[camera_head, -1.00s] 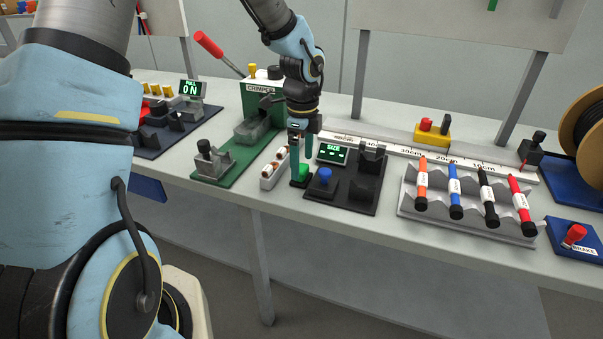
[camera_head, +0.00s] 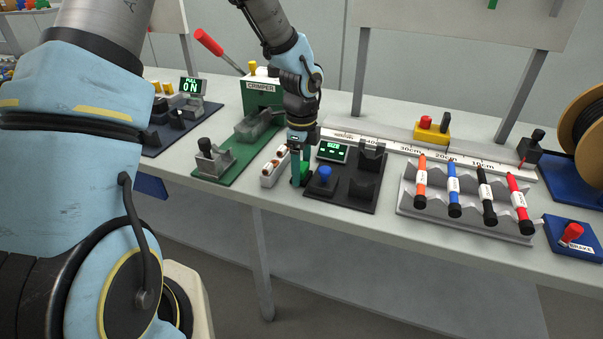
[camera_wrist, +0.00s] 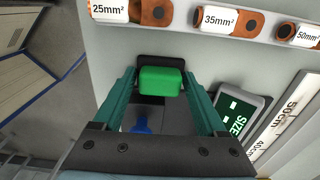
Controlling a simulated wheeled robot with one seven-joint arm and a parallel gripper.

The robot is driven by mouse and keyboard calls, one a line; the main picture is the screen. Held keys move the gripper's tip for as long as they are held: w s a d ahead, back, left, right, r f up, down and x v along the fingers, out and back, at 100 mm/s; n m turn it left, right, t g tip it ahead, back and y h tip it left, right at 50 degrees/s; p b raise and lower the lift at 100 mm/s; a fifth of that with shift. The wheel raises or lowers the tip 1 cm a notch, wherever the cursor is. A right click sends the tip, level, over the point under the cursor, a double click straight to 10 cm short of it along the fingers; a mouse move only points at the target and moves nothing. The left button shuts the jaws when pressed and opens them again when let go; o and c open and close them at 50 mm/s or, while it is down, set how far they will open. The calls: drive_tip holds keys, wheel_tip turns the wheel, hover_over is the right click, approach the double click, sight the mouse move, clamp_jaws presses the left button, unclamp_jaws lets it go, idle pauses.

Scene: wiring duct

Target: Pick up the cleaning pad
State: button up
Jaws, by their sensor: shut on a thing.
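The cleaning pad is a bright green block (camera_wrist: 160,81) with a black part (camera_wrist: 158,64) behind it in the wrist view. My gripper (camera_wrist: 160,84) points down with one green finger on each side of the block and is shut on it. In the head view my gripper (camera_head: 300,178) stands between the white lug holder and the black size-gauge board. There the green pad (camera_head: 306,171) shows only in part behind a finger. I cannot tell whether the pad touches the table.
The white lug holder (camera_head: 268,181) is close on the left, with the green crimper (camera_head: 262,95) beyond. The black board (camera_head: 344,202) with a blue knob (camera_head: 324,175) and lit display (camera_head: 332,152) is close on the right. A rack (camera_head: 411,207) of coloured markers stands further right.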

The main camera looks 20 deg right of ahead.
sight(302, 166)
drive_tip(key=c, duration=0.4)
wheel_tip(302, 166, up, 10)
drive_tip(key=shift+b, duration=0.8)
